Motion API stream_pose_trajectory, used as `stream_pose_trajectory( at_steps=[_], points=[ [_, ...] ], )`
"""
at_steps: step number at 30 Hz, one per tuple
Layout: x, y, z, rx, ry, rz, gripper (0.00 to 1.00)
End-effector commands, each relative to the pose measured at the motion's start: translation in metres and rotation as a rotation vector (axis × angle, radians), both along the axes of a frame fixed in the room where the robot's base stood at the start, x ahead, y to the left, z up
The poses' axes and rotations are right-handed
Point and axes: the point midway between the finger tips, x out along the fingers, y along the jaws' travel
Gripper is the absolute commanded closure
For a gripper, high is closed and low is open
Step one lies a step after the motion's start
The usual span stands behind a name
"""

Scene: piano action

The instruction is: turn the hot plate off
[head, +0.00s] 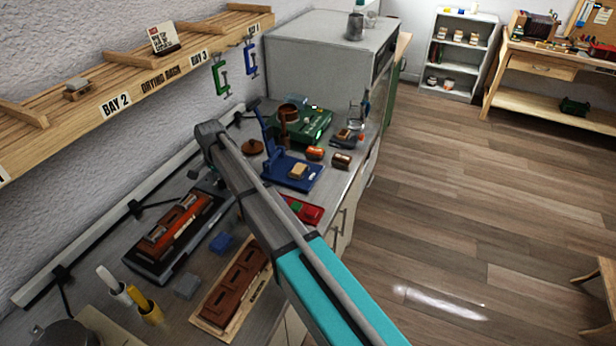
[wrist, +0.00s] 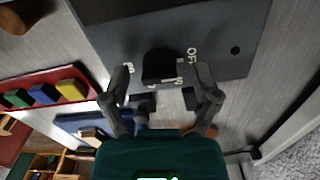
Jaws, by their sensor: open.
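The hot plate (wrist: 105,12) shows in the wrist view as a dark grey slab across the top. A black knob (wrist: 162,64) stands at its near edge, with the white word OFF to its right; other markings by the knob are partly covered. My gripper (wrist: 163,72) is open, with one finger on each side of the knob. A gap shows between each finger and the knob; I cannot tell the height of the fingertips above the slab. In the head view my arm hides the gripper, and I cannot make out the hot plate.
A red rack (wrist: 20,92) with coloured blocks lies left of the knob in the wrist view. In the head view, a blue press (head: 310,176), a green box (head: 315,125) and a black tray (head: 150,268) crowd the bench. A shelf (head: 150,60) runs along the wall above.

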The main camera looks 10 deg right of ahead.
Motion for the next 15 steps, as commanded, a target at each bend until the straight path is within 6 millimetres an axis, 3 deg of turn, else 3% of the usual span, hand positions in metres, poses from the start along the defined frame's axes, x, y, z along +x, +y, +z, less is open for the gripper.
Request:
stream_pose_trajectory(
  at_steps=[15],
  points=[
    [0.0,0.0,0.0,0.0,0.0,-0.345,0.21]
  ],
)
